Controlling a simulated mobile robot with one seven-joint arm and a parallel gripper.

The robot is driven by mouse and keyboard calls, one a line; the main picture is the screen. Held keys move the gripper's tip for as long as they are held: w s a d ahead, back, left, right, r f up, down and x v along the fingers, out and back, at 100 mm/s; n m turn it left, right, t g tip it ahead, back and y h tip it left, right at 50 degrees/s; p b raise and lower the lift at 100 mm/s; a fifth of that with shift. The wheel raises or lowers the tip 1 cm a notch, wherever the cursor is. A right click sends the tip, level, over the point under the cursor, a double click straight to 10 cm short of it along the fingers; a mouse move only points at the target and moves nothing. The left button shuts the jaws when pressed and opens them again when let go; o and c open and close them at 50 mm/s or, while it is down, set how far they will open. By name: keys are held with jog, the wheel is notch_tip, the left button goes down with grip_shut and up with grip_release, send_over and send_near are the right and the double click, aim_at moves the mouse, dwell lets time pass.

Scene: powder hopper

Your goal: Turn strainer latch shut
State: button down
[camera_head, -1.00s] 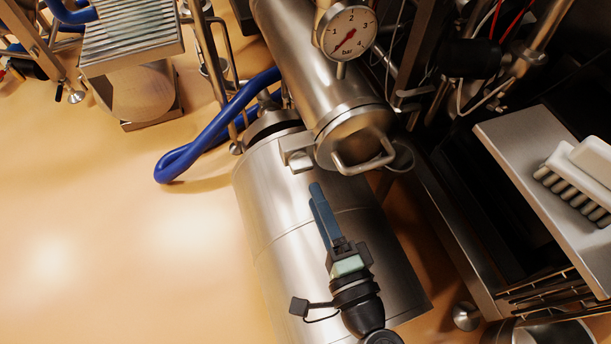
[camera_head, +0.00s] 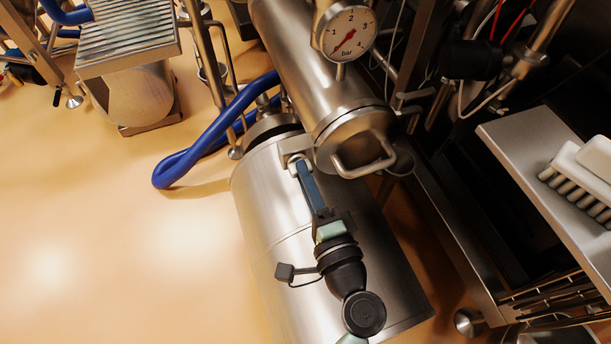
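The strainer is a steel cylinder (camera_head: 305,60) whose end cap (camera_head: 350,140) carries a U-shaped handle (camera_head: 368,163). A small steel bracket, which looks like the latch (camera_head: 290,146), sits at the cap's left edge. My gripper (camera_head: 302,166) has its blue fingertips at this bracket's lower end and hides part of it. The fingers line up edge-on, so I cannot tell their gap or whether they touch the latch.
A pressure gauge (camera_head: 348,34) stands on the strainer. A larger steel drum (camera_head: 262,195) lies below it, under my arm. A blue hose (camera_head: 195,158) loops at left over open tan floor. A steel shelf (camera_head: 530,150) with a white brush (camera_head: 580,172) is at right.

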jog(key=shift+f, duration=0.1)
dwell(0.4)
jog(key=shift+n+b, duration=7.45)
jog(key=shift+n, duration=1.25)
jog(key=c, duration=0.8)
grip_release()
